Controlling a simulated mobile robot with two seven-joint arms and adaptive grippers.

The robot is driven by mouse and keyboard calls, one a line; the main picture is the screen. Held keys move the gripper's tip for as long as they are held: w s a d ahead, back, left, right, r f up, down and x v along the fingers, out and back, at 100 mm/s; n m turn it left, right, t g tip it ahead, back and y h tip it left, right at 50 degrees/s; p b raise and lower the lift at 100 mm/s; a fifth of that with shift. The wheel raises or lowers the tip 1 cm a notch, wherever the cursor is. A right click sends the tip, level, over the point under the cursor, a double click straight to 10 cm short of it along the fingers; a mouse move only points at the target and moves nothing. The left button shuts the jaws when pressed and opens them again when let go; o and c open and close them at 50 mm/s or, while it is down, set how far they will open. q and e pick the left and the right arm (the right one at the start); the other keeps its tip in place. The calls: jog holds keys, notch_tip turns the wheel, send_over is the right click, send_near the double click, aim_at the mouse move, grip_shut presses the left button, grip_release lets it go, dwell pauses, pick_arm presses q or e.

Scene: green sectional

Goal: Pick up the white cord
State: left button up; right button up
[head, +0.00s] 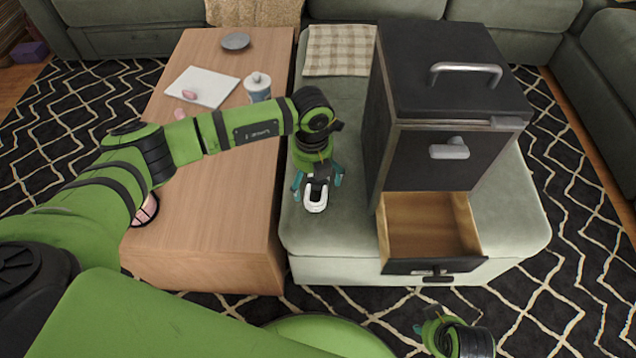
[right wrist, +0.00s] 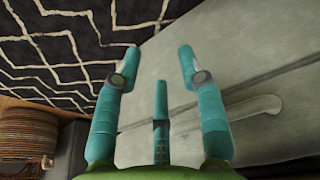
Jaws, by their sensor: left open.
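The white cord (head: 315,205) is a small looped bundle on the front left part of the green-grey ottoman (head: 336,262). My left gripper (head: 317,184) is above it with its teal fingers apart, one on each side of the cord's rear part. I cannot tell whether the fingers touch the cord; the gripper hides part of it. My right gripper (right wrist: 160,70) is low at the front right in the head view, away from the cord. In the right wrist view its teal fingers are spread with nothing between them.
A black cabinet (head: 418,152) with an open, empty-looking wooden drawer (head: 430,228) stands on the ottoman right of the cord. A wooden table (head: 215,240) lies left under my left arm, holding a lidded jar (head: 258,88), a white sheet (head: 205,85) and a grey disc (head: 236,41).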

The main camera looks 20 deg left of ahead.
pick_arm(q)
jog(key=shift+f, duration=0.8)
jog(key=c, duration=1.3)
jog(key=shift+o, duration=0.2)
